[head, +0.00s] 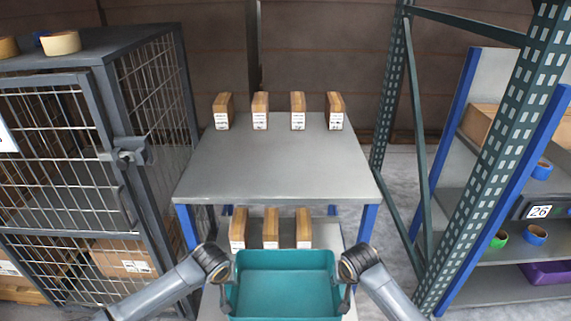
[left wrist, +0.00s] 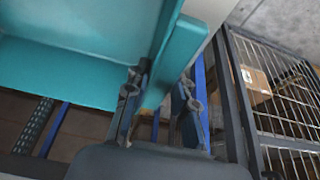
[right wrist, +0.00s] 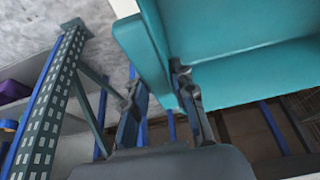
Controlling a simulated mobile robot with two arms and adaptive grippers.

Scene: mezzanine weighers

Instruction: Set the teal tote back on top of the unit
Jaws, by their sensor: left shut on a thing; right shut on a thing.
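The teal tote (head: 285,259) is empty and upright, held between my two arms in front of the unit. The unit (head: 280,165) has a grey top and blue legs, and its top stands beyond the tote. My left gripper (head: 231,284) is shut on the tote's left wall; in the left wrist view its fingers (left wrist: 155,105) sit on both sides of that wall. My right gripper (head: 345,287) is shut on the right wall; its fingers (right wrist: 165,105) straddle that wall in the right wrist view. The tote hides part of the unit's lower shelf.
Several brown boxes (head: 260,111) stand along the back edge of the top; its front and middle are clear. More boxes (head: 270,229) stand on the lower shelf. A wire cage (head: 150,100) is at left, a green rack upright (head: 500,150) at right.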

